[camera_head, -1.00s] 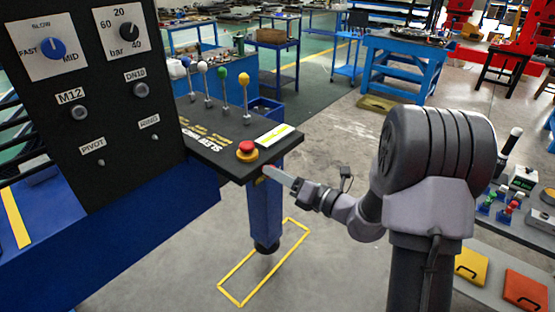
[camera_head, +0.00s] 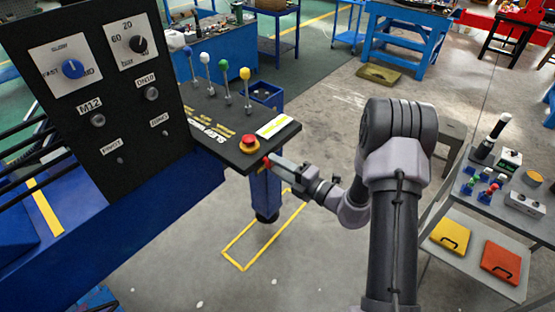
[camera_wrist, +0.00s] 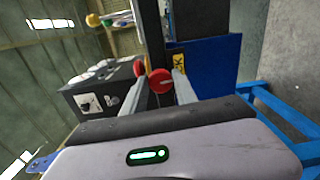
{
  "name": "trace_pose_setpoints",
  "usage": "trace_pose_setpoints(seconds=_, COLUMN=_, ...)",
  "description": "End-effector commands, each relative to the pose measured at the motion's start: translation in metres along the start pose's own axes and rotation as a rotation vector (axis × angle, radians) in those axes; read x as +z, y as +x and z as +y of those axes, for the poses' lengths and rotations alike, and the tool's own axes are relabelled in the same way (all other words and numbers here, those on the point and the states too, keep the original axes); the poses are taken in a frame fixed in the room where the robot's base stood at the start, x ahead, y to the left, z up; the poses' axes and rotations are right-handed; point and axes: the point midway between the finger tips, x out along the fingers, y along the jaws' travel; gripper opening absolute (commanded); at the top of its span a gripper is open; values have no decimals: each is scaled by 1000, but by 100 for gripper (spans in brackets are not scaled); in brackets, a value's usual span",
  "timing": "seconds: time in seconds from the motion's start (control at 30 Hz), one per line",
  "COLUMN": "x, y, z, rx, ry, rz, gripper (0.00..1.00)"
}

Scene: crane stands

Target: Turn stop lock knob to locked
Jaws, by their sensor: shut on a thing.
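The red stop lock knob (camera_head: 267,163) sits on the front edge of the black console, below the red mushroom button (camera_head: 250,141) with its yellow base. In the wrist view, the knob (camera_wrist: 160,81) shows as a round red face between the two grey fingers. My gripper (camera_head: 270,165) is at the console edge with its fingers shut on the knob; its fingertips also show in the wrist view (camera_wrist: 167,83). A yellow label (camera_wrist: 180,60) lies beside the knob, its text mostly hidden. I cannot read which setting the knob points to.
A dark panel (camera_head: 105,135) with dials and small knobs stands left of the console. Several levers with coloured balls, one yellow (camera_head: 246,75), rise from the console top. A grey cart (camera_head: 490,265) with small items stands at the right. The floor between is clear.

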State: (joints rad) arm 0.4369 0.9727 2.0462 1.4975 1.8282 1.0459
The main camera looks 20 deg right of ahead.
Motion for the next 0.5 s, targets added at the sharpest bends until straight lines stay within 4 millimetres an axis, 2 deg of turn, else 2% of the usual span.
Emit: trace_pose_setpoints(seconds=0.5, x=0, y=0, z=-1, rx=0, ry=74, rz=0, gripper=0)
